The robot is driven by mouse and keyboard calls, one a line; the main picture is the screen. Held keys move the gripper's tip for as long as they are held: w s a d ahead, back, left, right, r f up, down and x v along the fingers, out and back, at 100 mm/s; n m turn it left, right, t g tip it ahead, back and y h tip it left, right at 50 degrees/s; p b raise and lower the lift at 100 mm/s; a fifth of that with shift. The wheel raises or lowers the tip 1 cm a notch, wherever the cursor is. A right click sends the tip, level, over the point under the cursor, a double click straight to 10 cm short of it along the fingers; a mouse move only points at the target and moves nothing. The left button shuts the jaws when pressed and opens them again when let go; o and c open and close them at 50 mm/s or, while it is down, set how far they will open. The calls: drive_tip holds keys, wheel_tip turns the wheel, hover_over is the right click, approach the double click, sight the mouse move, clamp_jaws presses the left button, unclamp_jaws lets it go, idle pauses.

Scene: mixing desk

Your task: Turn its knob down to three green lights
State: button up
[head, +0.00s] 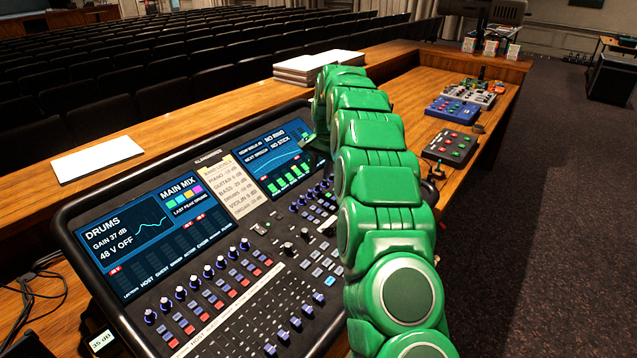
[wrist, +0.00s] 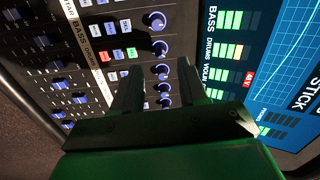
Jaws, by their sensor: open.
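The mixing desk (head: 262,225) has two screens and rows of knobs. In the wrist view a column of blue knobs with pale tops (wrist: 160,48) runs beside the right screen (wrist: 285,60). Its level meters (wrist: 230,50) show rows of green lights, with labels including BASS, DRUMS and VIOLIN. One meter has a yellowish segment and a red 48V tag lies near it. My gripper (wrist: 157,76) is open, its dark fingers on either side of the knob column, with a knob (wrist: 160,71) between the tips. I cannot tell whether they touch it. In the head view my green arm hides most of my gripper.
A paper strip of band levels (head: 240,187) lies between the screens. White papers (head: 97,158) and a stack (head: 308,66) lie on the wooden ledge. Small pedals and boxes (head: 452,110) stand on the right counter. Rows of seats fill the back.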

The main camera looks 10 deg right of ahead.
sight(318, 185)
drive_tip(key=f, duration=0.5)
drive_tip(key=shift+w+a+f, duration=0.25)
drive_tip(key=shift+f, duration=0.05)
clamp_jaws()
